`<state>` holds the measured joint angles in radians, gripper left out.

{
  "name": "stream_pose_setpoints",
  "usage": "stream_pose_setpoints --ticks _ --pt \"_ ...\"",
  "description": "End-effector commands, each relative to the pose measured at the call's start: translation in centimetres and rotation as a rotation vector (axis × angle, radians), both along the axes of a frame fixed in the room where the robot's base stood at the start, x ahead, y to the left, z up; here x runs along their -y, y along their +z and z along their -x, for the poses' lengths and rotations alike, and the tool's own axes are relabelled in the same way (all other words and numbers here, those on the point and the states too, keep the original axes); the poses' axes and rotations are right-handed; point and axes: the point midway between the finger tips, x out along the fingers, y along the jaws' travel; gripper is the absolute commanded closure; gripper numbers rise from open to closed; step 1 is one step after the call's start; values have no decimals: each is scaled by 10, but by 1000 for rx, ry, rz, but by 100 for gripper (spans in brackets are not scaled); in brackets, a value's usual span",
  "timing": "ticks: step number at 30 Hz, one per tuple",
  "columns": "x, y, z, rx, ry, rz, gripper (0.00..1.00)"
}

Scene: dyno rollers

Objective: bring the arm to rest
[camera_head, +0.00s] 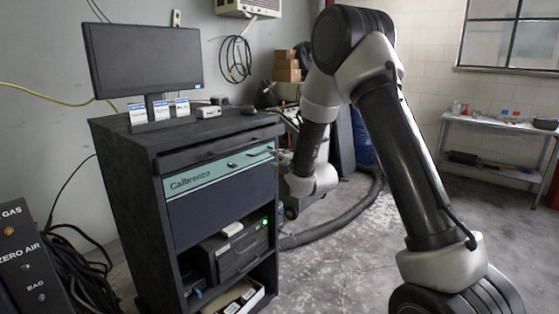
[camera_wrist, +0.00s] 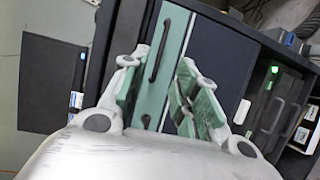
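My arm (camera_head: 395,150) is raised and bent, its end hanging beside the front of a dark cabinet (camera_head: 125,190). My gripper (camera_head: 280,157) is small and partly hidden in the head view, close to the cabinet's teal drawer front. In the wrist view my gripper (camera_wrist: 164,62) has its two green-padded fingers spread apart. Between and beyond them shows the teal panel (camera_wrist: 176,35) with a black handle (camera_wrist: 158,50). No object is seen held. I cannot tell whether a fingertip touches the panel.
A monitor (camera_head: 140,62) and small labelled boxes (camera_head: 160,109) stand on the cabinet. Its lower shelf holds a dark device (camera_head: 240,250). A hose (camera_head: 340,225) lies on the floor behind my arm. A bench (camera_head: 490,130) stands at the far right. Floor at centre front is clear.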

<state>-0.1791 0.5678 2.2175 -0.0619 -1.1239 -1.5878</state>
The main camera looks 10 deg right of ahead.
Motion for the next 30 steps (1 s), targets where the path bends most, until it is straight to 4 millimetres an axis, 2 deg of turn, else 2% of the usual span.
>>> stream_pose_setpoints --ticks 9,11,14,15,16,18,20,22,24,30 --pt "0 -3 0 -26 -6 -53 70" --pt "1 -20 2 -117 -23 -123 70" --pt "7 -75 21 -386 -100 -267 70" --pt "12 -102 37 -518 -155 -326 70" --pt "16 -117 52 -614 -205 -373 70" --pt "26 -131 88 -805 -337 -478 70" --pt "38 -130 123 -941 -468 -564 70" --pt "53 -116 168 -1068 -634 -658 70" --pt "68 -94 215 -1163 -808 -746 70" --pt "99 -25 336 -1274 -1188 -930 70"
